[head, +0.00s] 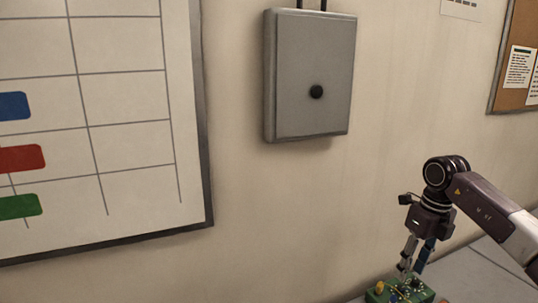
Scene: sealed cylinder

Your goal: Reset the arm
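My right gripper (412,266) is at the lower right, pointing down, at the end of my dark purple and white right arm. Its fingers are just above or at a green circuit board (411,291) with small parts on it, including a yellow one. The board is cut off by the bottom edge of the picture. The fingers are small, and I cannot tell whether they hold anything or touch the board. My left gripper is not in view.
A grey work surface (483,277) lies under my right arm. On the wall behind hang a white grid board (120,106) with coloured labels, a closed grey box (309,65) with a black knob, and a cork board (518,40) with papers. The space before the wall at centre looks clear.

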